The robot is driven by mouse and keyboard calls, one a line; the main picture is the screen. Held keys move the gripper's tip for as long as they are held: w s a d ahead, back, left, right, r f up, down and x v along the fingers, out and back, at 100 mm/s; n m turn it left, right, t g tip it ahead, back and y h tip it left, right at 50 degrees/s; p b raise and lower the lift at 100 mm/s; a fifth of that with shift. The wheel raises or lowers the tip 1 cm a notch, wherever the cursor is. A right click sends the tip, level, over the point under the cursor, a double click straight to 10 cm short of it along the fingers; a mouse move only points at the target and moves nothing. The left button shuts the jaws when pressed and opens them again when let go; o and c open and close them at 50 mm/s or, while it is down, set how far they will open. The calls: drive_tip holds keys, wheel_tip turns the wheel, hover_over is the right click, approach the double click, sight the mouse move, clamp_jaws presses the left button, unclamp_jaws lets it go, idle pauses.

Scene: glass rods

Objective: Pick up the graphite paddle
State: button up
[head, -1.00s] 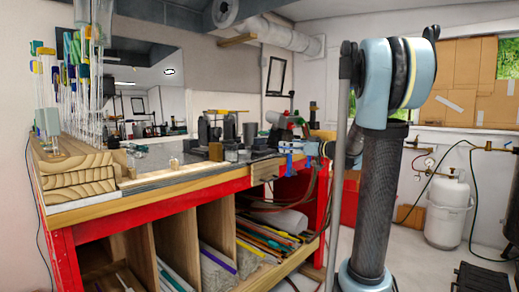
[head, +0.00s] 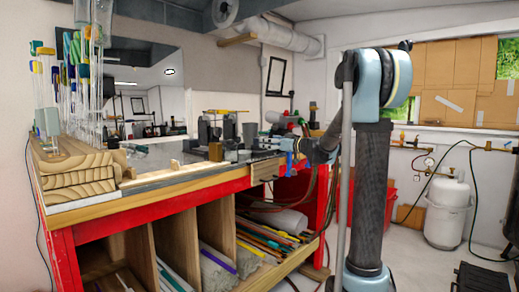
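I cannot pick out the graphite paddle for certain. Dark tools and holders (head: 222,128) crowd the far end of the workbench, where a thin dark paddle would be hard to tell apart. My arm stands at right of centre in the head view, and its dark forearm reaches back and left to the bench's right end. My gripper (head: 268,143) appears to be there, small and low over the bench top, among dark items and just left of a blue fitting (head: 290,145). Its fingers are too small and cluttered to read, and nothing can be seen held in it.
The red-framed workbench (head: 190,201) has a wooden front edge. Tall glass rods and tubes (head: 80,60) stand in a wooden block (head: 75,170) at left. Coloured rods (head: 265,235) lie in the shelf below. A white gas cylinder (head: 447,210) stands at right on open floor.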

drive_tip(key=shift+x, duration=2.65)
drive_tip(key=shift+s+f, duration=0.1)
drive_tip(key=shift+f, duration=0.05)
drive_tip(key=c, duration=1.3)
